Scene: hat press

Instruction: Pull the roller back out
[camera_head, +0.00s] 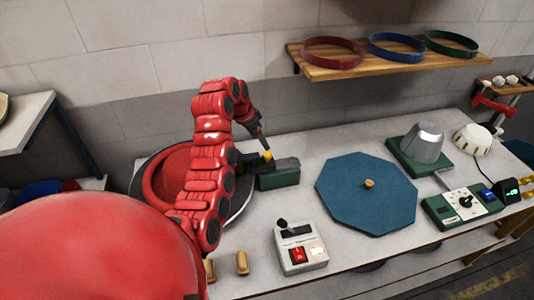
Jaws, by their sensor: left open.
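My left gripper (261,140), dark and small in the head view, is open. It points down just above a yellow knob (267,155). I cannot tell whether its fingers touch the knob. The knob sits on a dark slide on top of a green block (279,177). The slide's left end reaches towards a round dark plate (238,203) carrying a red hat brim (152,188). My arm hides much of the plate and brim, and I cannot make out the roller itself. My right gripper is not in view.
A blue octagonal board (345,200) with a wooden knob lies right of the block. A white switch box (301,252) stands in front. A metal dome (424,141) on a green base and a dial box (462,204) are at right. A wooden shelf (385,68) holds hat bands above.

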